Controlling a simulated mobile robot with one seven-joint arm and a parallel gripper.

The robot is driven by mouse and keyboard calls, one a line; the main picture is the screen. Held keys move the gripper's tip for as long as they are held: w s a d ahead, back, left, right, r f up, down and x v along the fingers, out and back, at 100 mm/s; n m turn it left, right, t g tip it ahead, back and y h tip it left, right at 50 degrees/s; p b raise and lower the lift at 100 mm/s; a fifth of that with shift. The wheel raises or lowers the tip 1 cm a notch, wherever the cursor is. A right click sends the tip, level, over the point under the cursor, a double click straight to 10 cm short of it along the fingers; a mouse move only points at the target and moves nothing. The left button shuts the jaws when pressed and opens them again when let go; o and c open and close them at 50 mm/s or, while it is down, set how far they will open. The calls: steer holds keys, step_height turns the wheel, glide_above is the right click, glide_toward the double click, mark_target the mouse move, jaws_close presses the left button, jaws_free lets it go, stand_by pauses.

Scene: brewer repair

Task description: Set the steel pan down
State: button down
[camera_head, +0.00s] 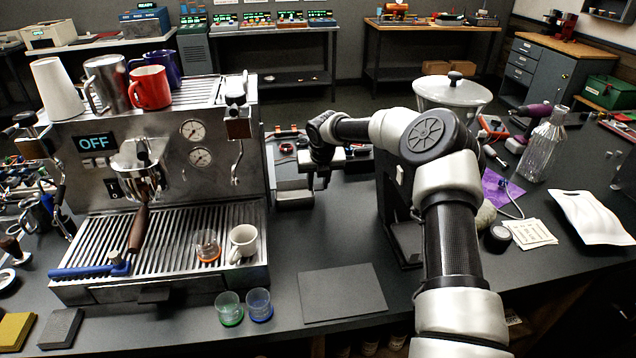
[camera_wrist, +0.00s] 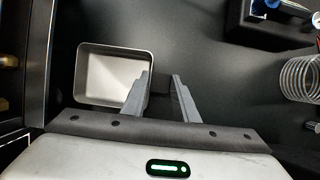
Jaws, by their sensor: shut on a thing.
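The steel pan (camera_head: 294,195) is a shallow rectangular tray just right of the espresso machine. In the wrist view the pan (camera_wrist: 108,78) lies level, its open inside facing up, and looks empty. My gripper (camera_wrist: 163,78) is at the pan's right side, one finger over the rim and the other outside it. It is shut on the pan at a dark part between the fingers, perhaps a handle. In the head view my gripper (camera_head: 318,180) is small and partly hidden by my arm. I cannot tell whether the pan touches the table.
The espresso machine (camera_head: 170,160) stands close on the left. A dark flat mat (camera_head: 342,293) lies in front, with green (camera_head: 229,308) and blue (camera_head: 259,304) cups beside it. Bare black tabletop (camera_head: 335,230) lies between the pan and the mat. Devices stand behind.

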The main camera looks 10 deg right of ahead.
steer(key=c, duration=1.4)
jaws_free()
steer(key=shift+s+r, duration=0.1)
steer(key=shift+r, duration=0.35)
steer(key=v, duration=1.1)
